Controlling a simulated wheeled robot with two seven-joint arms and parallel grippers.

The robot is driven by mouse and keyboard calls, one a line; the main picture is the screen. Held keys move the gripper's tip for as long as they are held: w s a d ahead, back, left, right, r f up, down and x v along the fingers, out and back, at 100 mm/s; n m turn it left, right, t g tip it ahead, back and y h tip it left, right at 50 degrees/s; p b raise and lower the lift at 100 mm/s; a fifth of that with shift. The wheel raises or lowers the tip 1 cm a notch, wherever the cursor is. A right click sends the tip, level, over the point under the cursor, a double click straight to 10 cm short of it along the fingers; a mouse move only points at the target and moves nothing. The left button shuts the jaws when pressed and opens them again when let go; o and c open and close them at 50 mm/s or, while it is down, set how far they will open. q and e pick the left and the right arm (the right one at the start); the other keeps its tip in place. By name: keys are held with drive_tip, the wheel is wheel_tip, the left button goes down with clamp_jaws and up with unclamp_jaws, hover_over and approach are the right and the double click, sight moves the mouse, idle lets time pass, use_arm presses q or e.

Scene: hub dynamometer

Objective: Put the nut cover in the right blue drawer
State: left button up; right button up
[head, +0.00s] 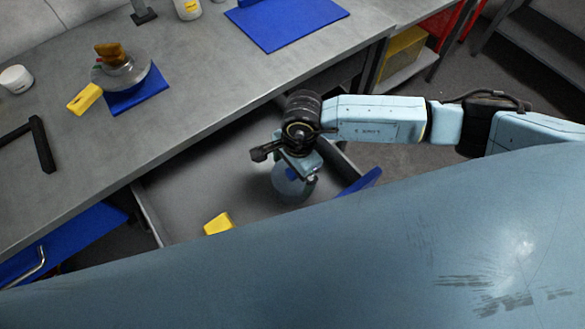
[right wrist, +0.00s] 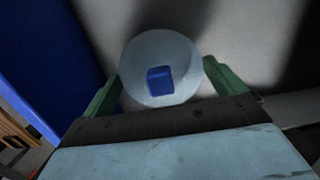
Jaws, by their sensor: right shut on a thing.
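My right gripper (head: 294,180) reaches down inside the open right drawer (head: 185,190), which has a grey interior and a blue front. It is shut on a round pale grey-blue piece with a blue square on top, which I take to be the nut cover (head: 288,188). In the right wrist view the nut cover (right wrist: 160,52) sits between the two green fingers (right wrist: 160,85). I cannot tell whether it touches the drawer floor. My left gripper is out of view.
A yellow block (head: 218,223) lies in the drawer. On the grey bench (head: 190,85) are a round part with a brown top (head: 118,67), a yellow piece (head: 85,98), blue mats, a white tub (head: 16,79) and a black bar (head: 42,145). Another blue drawer front (head: 75,240) shows at left.

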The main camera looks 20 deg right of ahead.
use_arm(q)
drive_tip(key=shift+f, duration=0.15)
use_arm(e)
drive_tip(key=shift+f, duration=0.15)
drive_tip(key=o, duration=0.6)
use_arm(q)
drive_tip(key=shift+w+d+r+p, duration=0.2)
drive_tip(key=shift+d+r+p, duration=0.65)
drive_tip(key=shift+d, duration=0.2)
use_arm(e)
drive_tip(key=r, duration=0.4)
drive_tip(key=d+r, duration=0.1)
drive_tip(key=r, duration=0.7)
drive_tip(key=shift+w+d+r, duration=0.15)
drive_tip(key=shift+w+d, duration=0.05)
drive_tip(key=shift+w, duration=0.05)
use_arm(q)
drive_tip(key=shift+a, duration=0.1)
